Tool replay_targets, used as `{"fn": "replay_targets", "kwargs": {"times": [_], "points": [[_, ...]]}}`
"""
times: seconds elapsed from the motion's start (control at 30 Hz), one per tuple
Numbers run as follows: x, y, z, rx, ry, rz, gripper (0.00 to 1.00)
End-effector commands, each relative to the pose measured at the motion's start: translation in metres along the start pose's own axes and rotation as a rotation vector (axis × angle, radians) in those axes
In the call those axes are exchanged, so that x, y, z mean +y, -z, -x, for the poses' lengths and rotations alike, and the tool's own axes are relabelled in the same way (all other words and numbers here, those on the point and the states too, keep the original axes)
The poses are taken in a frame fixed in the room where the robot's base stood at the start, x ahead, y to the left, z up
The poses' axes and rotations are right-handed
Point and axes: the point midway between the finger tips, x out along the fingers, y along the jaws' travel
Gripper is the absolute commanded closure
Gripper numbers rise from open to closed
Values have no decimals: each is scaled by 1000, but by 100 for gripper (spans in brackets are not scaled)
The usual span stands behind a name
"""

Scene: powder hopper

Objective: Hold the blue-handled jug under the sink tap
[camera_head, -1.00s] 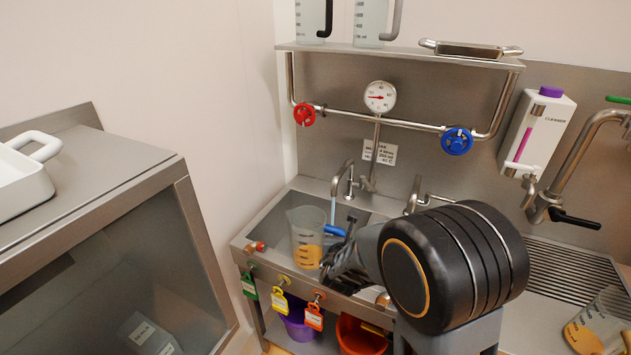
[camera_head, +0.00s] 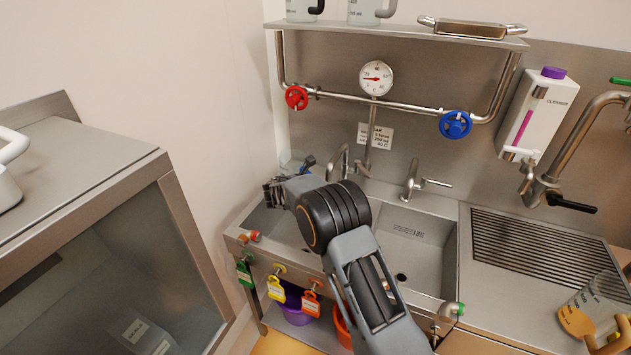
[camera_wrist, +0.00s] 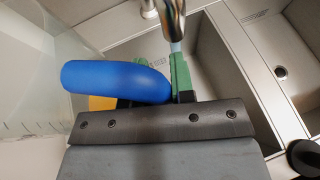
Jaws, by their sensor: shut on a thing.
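The blue handle (camera_wrist: 115,80) of the jug crosses the middle of the wrist view, with the jug's clear, marked wall (camera_wrist: 35,85) at left and a patch of orange behind it. My gripper (camera_wrist: 172,85) is shut on the handle; one green finger shows at its right end. The sink tap (camera_wrist: 172,18) is just beyond that finger, with a pale strip below its spout. In the head view my gripper (camera_head: 275,192) is at the sink's back left, left of the tap (camera_head: 340,160). It hides most of the jug; a bit of the blue handle (camera_head: 308,163) shows.
A second tap (camera_head: 412,178) stands over the right basin (camera_head: 425,235), which looks empty. Red (camera_head: 296,97) and blue (camera_head: 455,124) valve wheels sit on the pipe above. Another jug (camera_head: 590,300) stands at the right. A glass-fronted cabinet (camera_head: 110,260) is at the left.

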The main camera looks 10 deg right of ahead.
Motion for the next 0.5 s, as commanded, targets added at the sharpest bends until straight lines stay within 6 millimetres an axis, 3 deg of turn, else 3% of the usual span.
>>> {"fn": "replay_targets", "kwargs": {"times": [0.3, 0.5], "points": [[4, -11, 0, -1, 112, -52, 100], [2, -6, -2, -2, 132, -59, 100]]}}
